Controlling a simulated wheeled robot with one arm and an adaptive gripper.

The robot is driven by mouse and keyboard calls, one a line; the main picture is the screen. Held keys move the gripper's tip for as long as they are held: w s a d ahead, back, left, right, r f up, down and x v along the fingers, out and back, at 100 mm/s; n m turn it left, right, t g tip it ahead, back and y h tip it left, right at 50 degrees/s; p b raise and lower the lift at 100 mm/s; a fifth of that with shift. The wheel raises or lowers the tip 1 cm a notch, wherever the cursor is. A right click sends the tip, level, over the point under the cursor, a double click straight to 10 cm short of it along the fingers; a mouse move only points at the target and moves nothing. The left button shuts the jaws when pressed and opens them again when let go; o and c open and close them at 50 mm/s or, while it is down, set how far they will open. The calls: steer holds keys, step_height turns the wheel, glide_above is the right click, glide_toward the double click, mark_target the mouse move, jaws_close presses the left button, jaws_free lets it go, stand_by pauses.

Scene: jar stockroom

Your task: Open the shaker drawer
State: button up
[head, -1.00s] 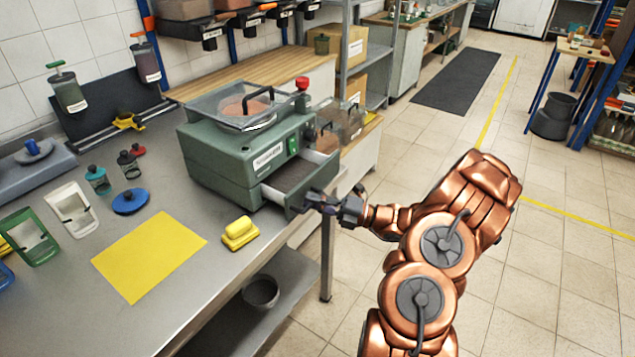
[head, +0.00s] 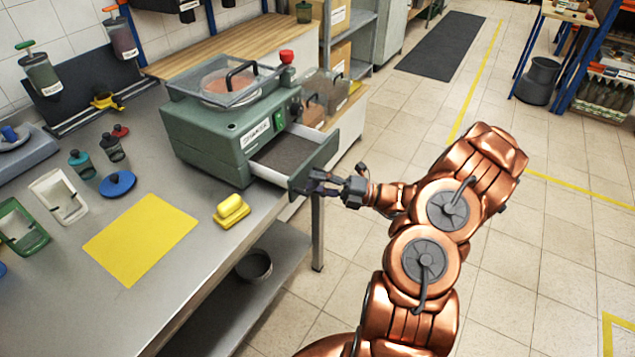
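The green shaker (head: 215,128) stands on the grey workbench, with a label and a green switch on its front. Its drawer (head: 285,154) sticks well out of the front, showing a dark, empty-looking floor and pale side walls. My gripper (head: 312,183) is at the outer face of the drawer front, near its lower left part. The fingers are small and dark against the drawer front. I cannot tell whether they are closed on a handle, and any handle is hidden behind them.
A yellow sponge-like block (head: 231,210) and a yellow sheet (head: 140,238) lie on the bench (head: 200,268) left of the drawer. A blue lid (head: 118,184) and small bottles stand farther left. The floor right of the bench is open around my arm.

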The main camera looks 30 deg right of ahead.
steer(key=v, duration=1.2)
stand_by(0.5)
steer(key=s+a+r+n+g+p, duration=0.1)
steer(key=a+r+n+g, duration=0.5)
steer(key=a, duration=0.3)
steer(key=a+r+n+g, duration=0.3)
steer(key=a+n+g, duration=0.2)
steer(key=a+n, duration=0.4)
steer(key=s+a+r+n+g+h, duration=0.4)
steer(key=s+a+n+g, duration=0.1)
steer(key=s+a+n, duration=0.4)
steer(key=s+d+r+n+t+h+p, duration=0.1)
steer(key=s+r+n+h+p, duration=0.1)
steer(key=s+n+h, duration=0.9)
steer(key=shift+s+d+r+n, duration=0.3)
steer(key=shift+s+n, duration=0.7)
steer(key=shift+n, duration=3.1)
